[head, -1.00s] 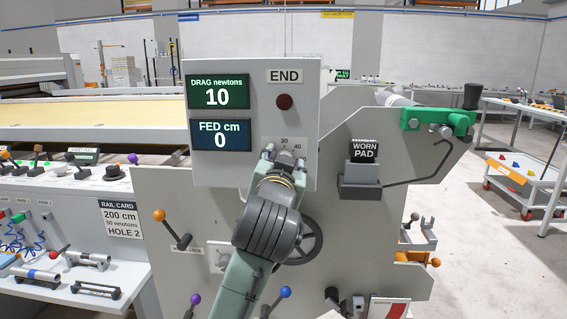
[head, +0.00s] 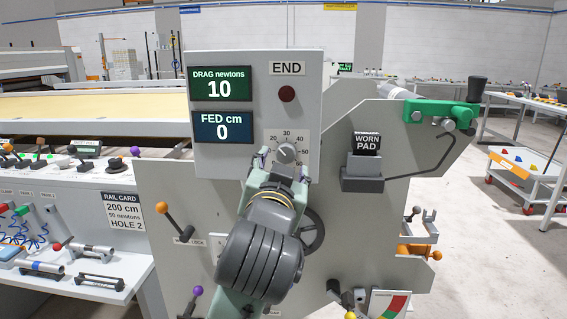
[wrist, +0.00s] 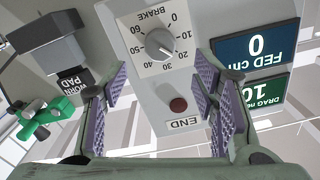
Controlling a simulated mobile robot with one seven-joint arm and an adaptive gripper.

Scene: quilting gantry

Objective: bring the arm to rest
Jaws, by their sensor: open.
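My gripper (head: 284,172) is open and empty, just below and in front of the brake knob (head: 287,153) on the grey display panel (head: 222,165). In the wrist view, which is upside down, its two purple-padded fingers (wrist: 160,98) stand wide apart with nothing between the pads. The brake knob (wrist: 159,45) shows beyond the fingertips, with a gap around it. Its dial runs from 0 to 60; I cannot read the setting surely. My arm rises from the bottom of the head view and hides part of the machine's front.
The panel reads DRAG 10 newtons and FED 0 cm, with a dark red END lamp (head: 287,94). An orange-knobbed lever (head: 173,222) is left of my arm, a handwheel (head: 313,232) close to its right. The WORN PAD holder (head: 362,172) and green clamp (head: 440,112) stand farther right.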

